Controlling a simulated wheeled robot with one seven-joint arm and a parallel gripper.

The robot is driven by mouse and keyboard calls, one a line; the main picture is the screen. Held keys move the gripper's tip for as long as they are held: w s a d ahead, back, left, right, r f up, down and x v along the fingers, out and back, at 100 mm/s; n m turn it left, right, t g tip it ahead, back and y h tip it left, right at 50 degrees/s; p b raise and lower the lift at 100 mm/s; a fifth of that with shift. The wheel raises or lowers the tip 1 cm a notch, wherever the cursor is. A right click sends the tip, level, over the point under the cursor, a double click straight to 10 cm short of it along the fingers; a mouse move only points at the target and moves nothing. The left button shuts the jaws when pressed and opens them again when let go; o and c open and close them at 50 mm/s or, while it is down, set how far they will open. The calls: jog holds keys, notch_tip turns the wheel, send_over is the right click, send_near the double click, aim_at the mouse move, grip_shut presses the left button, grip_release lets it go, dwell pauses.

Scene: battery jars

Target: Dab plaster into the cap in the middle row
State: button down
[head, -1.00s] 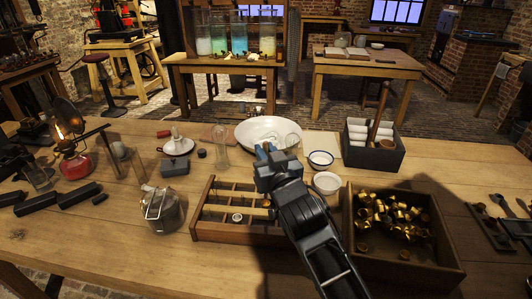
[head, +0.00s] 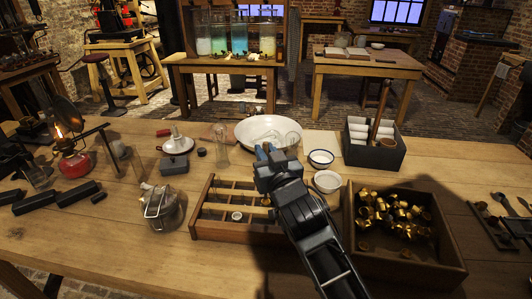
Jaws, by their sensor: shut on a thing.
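A wooden compartment tray (head: 207,236) stands on the bench, left of my arm. Which cap is in the middle row I cannot tell, as my arm covers the tray's right part. My gripper (head: 266,152) is above and behind the tray, near the front rim of a wide white dish (head: 243,142). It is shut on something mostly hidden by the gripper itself. Plaster is not clearly distinguishable.
A box (head: 457,270) of brass caps stands right of my arm. Two small white bowls, one rimmed dark (head: 321,158) and one plain (head: 327,182), stand close right of my gripper.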

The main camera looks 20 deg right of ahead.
aim_at(266, 143)
jog(key=shift+f+b, duration=1)
jog(key=shift+f, duration=0.15)
dwell(0.9)
jog(key=shift+r, duration=0.15)
dwell(0.7)
jog(key=shift+r+p, duration=2.95)
jog(key=shift+r, duration=0.75)
